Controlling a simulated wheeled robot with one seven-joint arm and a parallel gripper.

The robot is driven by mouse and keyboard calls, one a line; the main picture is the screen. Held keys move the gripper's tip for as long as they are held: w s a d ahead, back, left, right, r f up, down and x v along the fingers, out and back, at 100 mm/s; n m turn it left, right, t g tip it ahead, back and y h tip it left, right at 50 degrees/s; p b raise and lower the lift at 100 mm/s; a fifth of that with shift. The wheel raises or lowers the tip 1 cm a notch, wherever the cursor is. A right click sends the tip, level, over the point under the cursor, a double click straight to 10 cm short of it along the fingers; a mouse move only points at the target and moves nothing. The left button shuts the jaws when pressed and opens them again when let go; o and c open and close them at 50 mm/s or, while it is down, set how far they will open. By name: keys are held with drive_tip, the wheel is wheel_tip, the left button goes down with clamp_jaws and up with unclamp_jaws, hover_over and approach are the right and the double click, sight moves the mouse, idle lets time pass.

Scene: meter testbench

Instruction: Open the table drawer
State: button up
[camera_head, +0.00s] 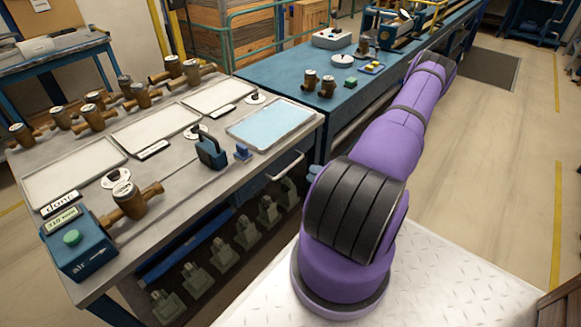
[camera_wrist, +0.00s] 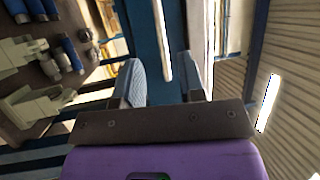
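The testbench table (camera_head: 205,172) has a grey top and a blue frame. A pale bar handle (camera_head: 287,166) sticks out under its right-hand end, by the blue frame; the drawer front is barely visible and looks flush with the table. In the wrist view, which looks turned on its side, a pale bar that looks like this handle (camera_wrist: 163,42) lies beyond my gripper (camera_wrist: 165,80), roughly in line with the gap between the fingers. The two grey-blue fingers are apart, with nothing visibly held. I cannot tell how far the bar is from the fingertips.
Grey fittings (camera_head: 223,254) stand in a row on the table's lower shelf, and show at left in the wrist view (camera_wrist: 28,100). Brass meters, trays and a blue clamp (camera_head: 211,152) are on top. A second blue bench (camera_head: 290,75) adjoins. Floor at right is clear.

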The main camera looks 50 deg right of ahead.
sight(290, 166)
drive_tip(key=x, duration=0.8)
drive_tip(key=shift+w+a+r, duration=0.1)
drive_tip(key=shift+w, duration=0.15)
clamp_jaws()
